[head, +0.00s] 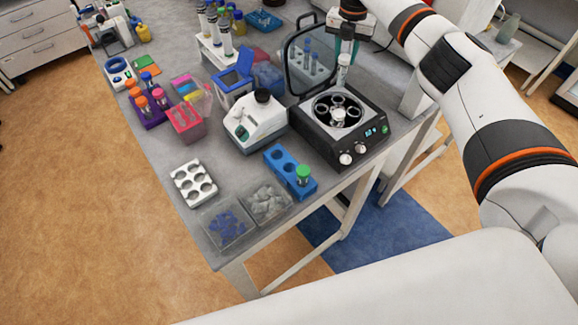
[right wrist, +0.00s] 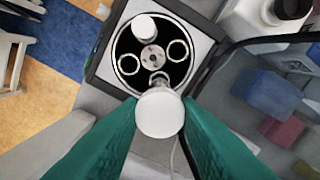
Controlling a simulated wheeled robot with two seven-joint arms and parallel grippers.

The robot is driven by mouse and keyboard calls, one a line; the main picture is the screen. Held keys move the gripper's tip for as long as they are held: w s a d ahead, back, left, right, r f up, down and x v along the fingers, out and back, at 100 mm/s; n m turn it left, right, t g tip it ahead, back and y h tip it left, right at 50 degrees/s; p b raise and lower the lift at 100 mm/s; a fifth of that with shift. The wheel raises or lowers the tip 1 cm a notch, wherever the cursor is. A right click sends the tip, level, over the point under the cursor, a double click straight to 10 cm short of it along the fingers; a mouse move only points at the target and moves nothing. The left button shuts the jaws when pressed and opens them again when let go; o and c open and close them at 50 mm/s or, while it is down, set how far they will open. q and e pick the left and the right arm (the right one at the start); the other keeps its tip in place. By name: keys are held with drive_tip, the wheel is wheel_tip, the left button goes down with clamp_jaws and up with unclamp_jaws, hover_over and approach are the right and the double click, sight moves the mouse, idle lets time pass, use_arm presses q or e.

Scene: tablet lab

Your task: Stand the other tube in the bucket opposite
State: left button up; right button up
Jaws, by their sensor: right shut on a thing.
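The centrifuge (head: 330,150) stands open on the bench, its lid raised behind the bowl. In the right wrist view its rotor (right wrist: 152,57) shows several ring-shaped buckets. One tube with a white cap (right wrist: 144,27) stands in the far bucket; it also shows in the head view (head: 338,116). My right gripper (head: 347,32) is shut on the other white-capped tube (head: 343,66), upright above the rotor. In the right wrist view the held tube's cap (right wrist: 159,114) lies between the teal fingers and partly hides the near bucket (right wrist: 158,79), opposite the filled one. My left gripper is not in view.
The raised centrifuge lid (head: 312,60) stands close beside the held tube. A blue rack (head: 290,173) with a green-capped tube is in front of the centrifuge. A white mixer-like device (head: 255,122) stands to its left. Two clear trays with small parts lie at the front edge.

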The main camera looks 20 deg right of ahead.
sight(343, 73)
drive_tip(key=shift+w+d, duration=0.1)
drive_tip(key=shift+d, duration=0.05)
drive_tip(key=shift+f+b, duration=0.65)
drive_tip(key=shift+f, duration=1.2)
drive_tip(key=shift+f, duration=0.5)
drive_tip(key=shift+f+b, duration=0.1)
drive_tip(key=shift+b, duration=0.2)
drive_tip(key=shift+f+b, duration=0.4)
drive_tip(key=shift+f, duration=0.25)
drive_tip(key=shift+f, duration=0.2)
